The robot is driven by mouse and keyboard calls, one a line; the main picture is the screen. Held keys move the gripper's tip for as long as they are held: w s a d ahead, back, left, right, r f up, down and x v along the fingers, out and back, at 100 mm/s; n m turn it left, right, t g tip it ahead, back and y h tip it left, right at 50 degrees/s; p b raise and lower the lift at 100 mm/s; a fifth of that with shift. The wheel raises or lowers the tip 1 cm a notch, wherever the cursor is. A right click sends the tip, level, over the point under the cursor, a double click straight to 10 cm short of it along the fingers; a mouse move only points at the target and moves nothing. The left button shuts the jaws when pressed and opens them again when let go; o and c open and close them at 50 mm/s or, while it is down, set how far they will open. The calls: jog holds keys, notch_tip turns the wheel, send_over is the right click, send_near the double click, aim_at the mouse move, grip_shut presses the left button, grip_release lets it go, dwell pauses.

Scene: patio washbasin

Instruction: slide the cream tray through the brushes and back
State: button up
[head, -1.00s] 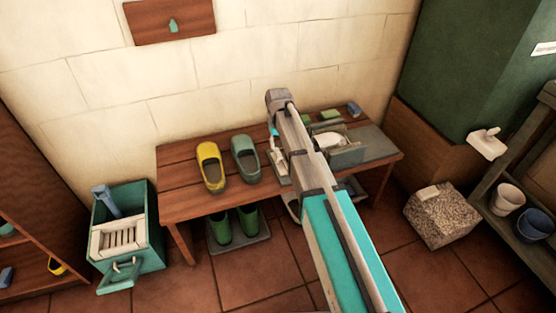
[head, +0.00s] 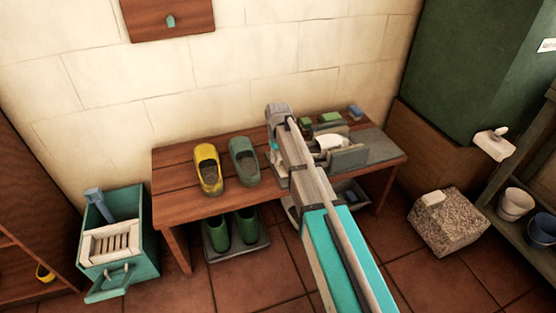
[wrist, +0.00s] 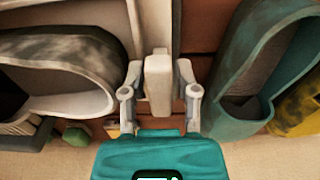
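The cream tray's upright handle (wrist: 158,78) stands between the two fingertips of my gripper (wrist: 160,88) in the wrist view. The fingers are close on both sides of it, and I cannot tell if they touch. In the head view my gripper (head: 273,152) is low over the bench, left of the brush station, and my arm hides most of the tray. A white clog (head: 332,142) sits at the station; it also shows in the wrist view (wrist: 90,45). Green brush blocks (head: 328,118) stand behind it.
A yellow clog (head: 208,170) and a green clog (head: 243,160) stand on the wooden bench (head: 180,205), left of my gripper. Green boots (head: 220,232) are below. A teal bin (head: 140,240) stands left, a stone block (head: 448,225) right.

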dwell(0.3)
grip_shut()
dwell(0.4)
